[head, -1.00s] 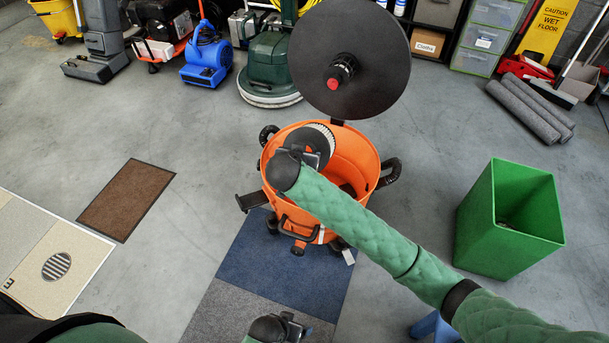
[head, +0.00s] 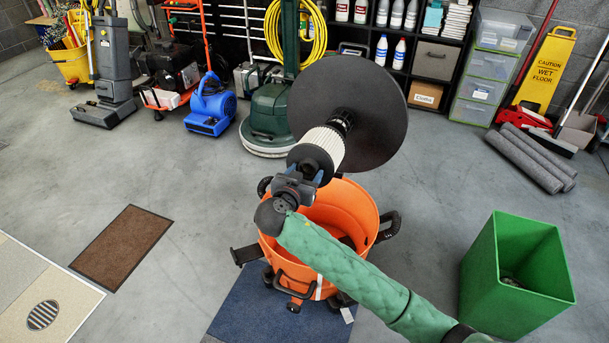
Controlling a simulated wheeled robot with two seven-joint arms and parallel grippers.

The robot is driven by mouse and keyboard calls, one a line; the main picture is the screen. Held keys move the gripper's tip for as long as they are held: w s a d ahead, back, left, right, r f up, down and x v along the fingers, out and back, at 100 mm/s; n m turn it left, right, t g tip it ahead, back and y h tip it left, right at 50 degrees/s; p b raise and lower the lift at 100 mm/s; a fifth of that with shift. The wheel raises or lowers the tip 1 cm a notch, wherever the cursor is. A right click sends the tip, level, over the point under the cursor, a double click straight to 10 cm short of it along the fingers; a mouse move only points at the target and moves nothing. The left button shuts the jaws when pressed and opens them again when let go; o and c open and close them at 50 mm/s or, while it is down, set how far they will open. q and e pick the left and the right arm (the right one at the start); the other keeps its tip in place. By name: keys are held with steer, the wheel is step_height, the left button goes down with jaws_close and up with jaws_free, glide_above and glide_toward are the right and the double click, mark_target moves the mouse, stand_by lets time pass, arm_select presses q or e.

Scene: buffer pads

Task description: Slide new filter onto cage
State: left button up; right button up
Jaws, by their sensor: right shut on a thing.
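The new filter (head: 325,143) is a white pleated cylinder with a black end cap. My right gripper (head: 302,182) is shut on its near, capped end. The filter's far end meets the black cage (head: 342,119) at the middle of the black round lid (head: 384,97). The filter seems lined up with the cage, with a short part of the cage showing beyond it; how far it is on I cannot tell. The lid stands tilted up above the orange vacuum tank (head: 355,212), which is open at the top. My left gripper is out of view.
A green bin (head: 512,279) with something dark inside stands at the right. The tank stands on a blue mat (head: 262,302). A brown mat (head: 122,247) lies at the left. Cleaning machines and shelves line the back. The floor between is clear.

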steer(key=shift+b+x, duration=0.45)
steer(key=shift+x, duration=2.35)
steer(key=shift+b+x, duration=0.65)
steer(key=shift+x, duration=2.8)
steer(key=shift+b+x, duration=0.75)
steer(key=shift+x, duration=0.65)
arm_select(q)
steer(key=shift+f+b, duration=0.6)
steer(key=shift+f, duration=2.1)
arm_select(e)
steer(key=shift+b+x, duration=0.8)
steer(key=shift+x, duration=2.2)
steer(key=shift+w, duration=0.2)
steer(key=shift+w+d, duration=0.1)
steer(key=shift+w, duration=0.1)
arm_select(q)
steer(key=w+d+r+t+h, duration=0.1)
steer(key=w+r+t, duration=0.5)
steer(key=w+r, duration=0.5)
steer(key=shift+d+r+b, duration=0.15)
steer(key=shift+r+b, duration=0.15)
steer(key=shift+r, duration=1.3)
arm_select(e)
steer(key=shift+w+f, duration=0.1)
